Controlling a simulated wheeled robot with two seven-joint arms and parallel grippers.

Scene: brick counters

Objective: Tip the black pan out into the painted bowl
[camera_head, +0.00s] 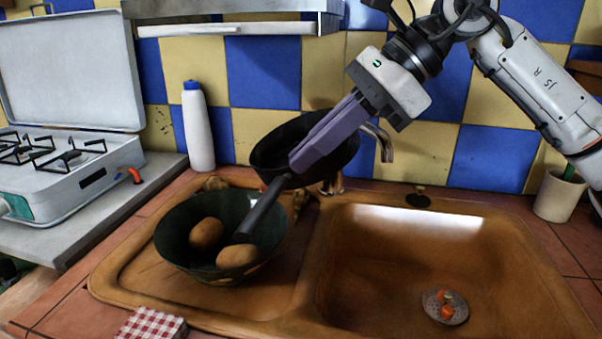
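The black pan (270,152) is tilted in the air behind and above the painted bowl (174,235). Its handle (262,208) slopes down to the left, across the bowl's right side in the picture. My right gripper (296,166) comes from the upper right and is shut on the pan's handle close to the pan body; its fingers hide part of the pan. The bowl is dark green and stands upright on the sink's drainboard. Two brown, potato-like lumps lie in it, one left (206,233) and one right (238,256). My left gripper is out of view.
The brown sink basin (390,250) is at right, with a drain strainer (445,307) holding orange bits. A faucet shows partly behind the pan. A white bottle (198,130) stands at the back left, near a stove (60,170). A checkered item (152,325) lies in front.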

